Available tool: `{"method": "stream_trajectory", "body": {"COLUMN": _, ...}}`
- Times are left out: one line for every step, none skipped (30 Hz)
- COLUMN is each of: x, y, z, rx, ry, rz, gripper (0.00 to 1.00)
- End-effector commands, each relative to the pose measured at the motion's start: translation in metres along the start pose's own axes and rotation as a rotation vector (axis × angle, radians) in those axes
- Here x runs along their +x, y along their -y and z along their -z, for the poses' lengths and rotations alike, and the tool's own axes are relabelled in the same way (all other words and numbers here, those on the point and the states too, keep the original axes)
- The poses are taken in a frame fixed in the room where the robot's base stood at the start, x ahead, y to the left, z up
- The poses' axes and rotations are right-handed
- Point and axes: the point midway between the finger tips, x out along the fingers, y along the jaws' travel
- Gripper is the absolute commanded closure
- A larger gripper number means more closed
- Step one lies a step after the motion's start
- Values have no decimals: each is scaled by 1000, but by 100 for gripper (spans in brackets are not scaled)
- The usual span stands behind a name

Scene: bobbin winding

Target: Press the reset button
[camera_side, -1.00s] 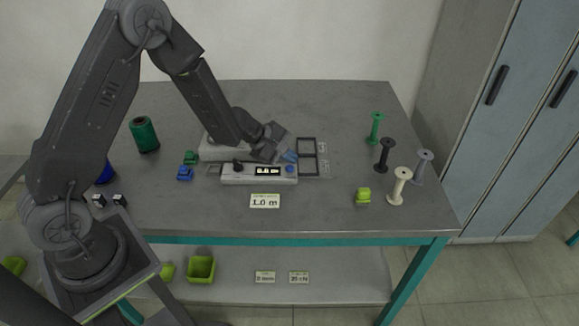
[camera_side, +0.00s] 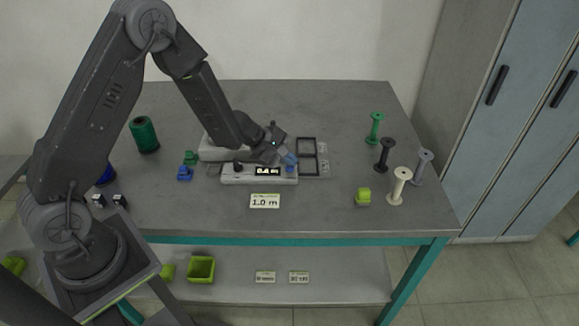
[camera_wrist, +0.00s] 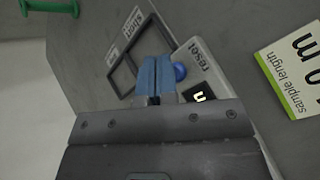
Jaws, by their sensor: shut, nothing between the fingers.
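The reset button is a blue round knob (camera_wrist: 180,72) on the right end of the grey winder panel (camera_side: 232,178), beside the printed word "reset" in the wrist view. My gripper (camera_wrist: 155,62) has its blue fingertips together and empty. In the wrist view the fingertips lie just left of the button, very close to it; I cannot tell whether they touch it. In the side view my gripper (camera_side: 290,160) is over the panel's right end and hides most of the button.
A lit display (camera_side: 267,171) and a dark knob (camera_side: 237,167) are on the panel. Black square frames (camera_side: 308,166) lie to its right. Several spools, including a black one (camera_side: 383,155), stand further right. A "1.0 m" card (camera_side: 264,201) lies in front.

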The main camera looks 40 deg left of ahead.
Motion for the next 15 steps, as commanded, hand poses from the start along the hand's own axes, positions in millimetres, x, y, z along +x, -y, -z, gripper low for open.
{"method": "stream_trajectory", "body": {"x": 1, "y": 0, "z": 0, "rx": 0, "ry": 0, "rz": 0, "gripper": 100}}
{"method": "stream_trajectory", "body": {"x": 1, "y": 0, "z": 0, "rx": 0, "ry": 0, "rz": 0, "gripper": 100}}
{"method": "stream_trajectory", "body": {"x": 1, "y": 1, "z": 1, "rx": 0, "ry": 0, "rz": 0, "gripper": 100}}
{"method": "stream_trajectory", "body": {"x": 1, "y": 1, "z": 1, "rx": 1, "ry": 0, "rz": 0, "gripper": 100}}
{"method": "stream_trajectory", "body": {"x": 2, "y": 1, "z": 1, "rx": 1, "ry": 0, "rz": 0, "gripper": 100}}
{"method": "stream_trajectory", "body": {"x": 2, "y": 1, "z": 1, "rx": 1, "ry": 0, "rz": 0, "gripper": 100}}
{"method": "stream_trajectory", "body": {"x": 2, "y": 2, "z": 1, "rx": 1, "ry": 0, "rz": 0, "gripper": 100}}
{"method": "stream_trajectory", "body": {"x": 2, "y": 2, "z": 2, "rx": 1, "ry": 0, "rz": 0, "gripper": 100}}
{"method": "stream_trajectory", "body": {"x": 3, "y": 2, "z": 2, "rx": 1, "ry": 0, "rz": 1, "gripper": 100}}
{"method": "stream_trajectory", "body": {"x": 3, "y": 2, "z": 2, "rx": 1, "ry": 0, "rz": 1, "gripper": 100}}
{"method": "stream_trajectory", "body": {"x": 3, "y": 2, "z": 2, "rx": 0, "ry": 0, "rz": 1, "gripper": 100}}
{"method": "stream_trajectory", "body": {"x": 4, "y": 3, "z": 2, "rx": 0, "ry": 0, "rz": 1, "gripper": 100}}
{"method": "stream_trajectory", "body": {"x": 4, "y": 3, "z": 3, "rx": 0, "ry": 0, "rz": 1, "gripper": 100}}
{"method": "stream_trajectory", "body": {"x": 4, "y": 3, "z": 3, "rx": 0, "ry": 0, "rz": 1, "gripper": 100}}
{"method": "stream_trajectory", "body": {"x": 5, "y": 3, "z": 3, "rx": 0, "ry": 0, "rz": 1, "gripper": 100}}
